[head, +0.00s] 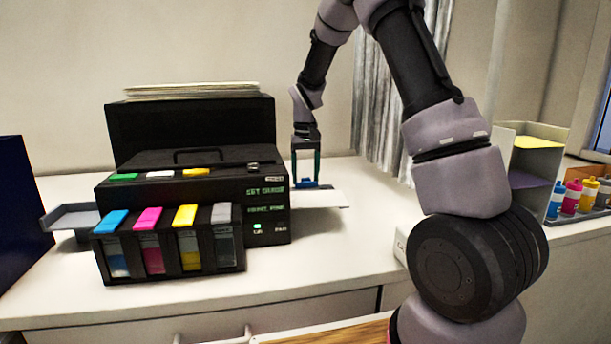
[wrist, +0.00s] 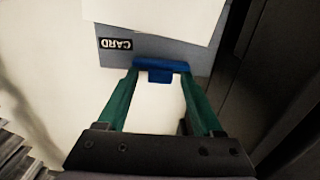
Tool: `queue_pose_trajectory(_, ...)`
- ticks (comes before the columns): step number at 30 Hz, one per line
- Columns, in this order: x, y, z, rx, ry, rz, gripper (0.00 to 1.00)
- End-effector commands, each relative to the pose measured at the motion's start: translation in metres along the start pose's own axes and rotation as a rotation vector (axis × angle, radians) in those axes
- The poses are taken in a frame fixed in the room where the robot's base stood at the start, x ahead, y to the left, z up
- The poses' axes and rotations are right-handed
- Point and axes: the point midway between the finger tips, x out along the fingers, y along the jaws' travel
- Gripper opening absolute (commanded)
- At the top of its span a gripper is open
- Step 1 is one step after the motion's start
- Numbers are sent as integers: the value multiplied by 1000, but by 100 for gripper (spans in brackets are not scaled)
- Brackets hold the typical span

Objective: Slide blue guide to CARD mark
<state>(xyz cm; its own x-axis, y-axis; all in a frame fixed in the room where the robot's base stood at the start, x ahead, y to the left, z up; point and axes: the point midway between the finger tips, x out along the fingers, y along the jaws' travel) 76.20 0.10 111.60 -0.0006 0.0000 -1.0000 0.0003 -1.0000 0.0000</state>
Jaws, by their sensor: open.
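The blue guide (wrist: 160,68) lies on the printer's grey side tray (wrist: 190,54). In the wrist view the CARD mark (wrist: 117,44) is a black label with white letters on that tray, above and to the left of the guide. My gripper (wrist: 160,78) is open, its green fingers pointing at the guide, one near each end; I cannot tell whether they touch it. In the head view my gripper (head: 305,182) reaches down to the blue guide (head: 306,184) at the right side of the black printer (head: 190,165). The CARD mark cannot be made out there.
White paper (wrist: 150,15) lies on the tray beyond the guide. The printer's dark side stands close on the right in the wrist view. Ink tanks (head: 170,240) fill the printer's front. A shelf holder (head: 535,170) and several small bottles (head: 585,195) stand at the right.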

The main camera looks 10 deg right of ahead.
Motion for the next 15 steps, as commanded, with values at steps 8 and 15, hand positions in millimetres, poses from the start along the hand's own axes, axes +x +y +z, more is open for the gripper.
queue_pose_trajectory(8, 0, 0, 0, 0, 0, 0, 18)
queue_pose_trajectory(15, -1, 0, 0, 0, 1, 0, 0)
